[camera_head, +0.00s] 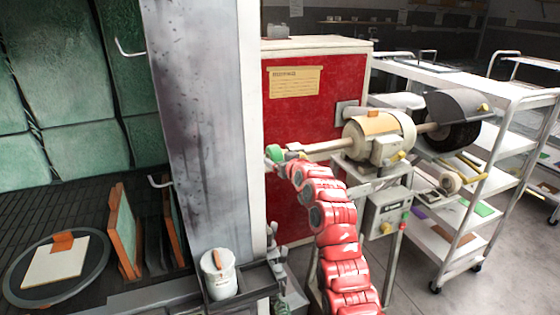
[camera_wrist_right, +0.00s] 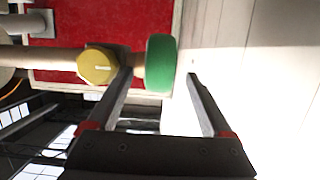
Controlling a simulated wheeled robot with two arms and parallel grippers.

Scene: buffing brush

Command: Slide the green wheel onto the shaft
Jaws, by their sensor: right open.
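The green wheel (camera_head: 274,153) is at the left, free end of the machine's pale shaft (camera_head: 325,147). In the right wrist view the green wheel (camera_wrist_right: 161,64) sits in line with the shaft (camera_wrist_right: 55,57), at its end. How far the shaft goes into the wheel is hidden. My right gripper (camera_head: 283,161) is at the wheel; in the wrist view its open fingers (camera_wrist_right: 158,73) stand either side of the wheel, one over the shaft side and one past the outer face, with a gap on each side. My left gripper is not in view.
A yellow round part (camera_wrist_right: 97,64) is beside the left finger. The cream motor (camera_head: 378,138) carries a dark hooded wheel (camera_head: 456,118). A red cabinet (camera_head: 310,120) stands behind, and a grey pillar (camera_head: 200,110) is close left. White shelf carts (camera_head: 450,80) stand right.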

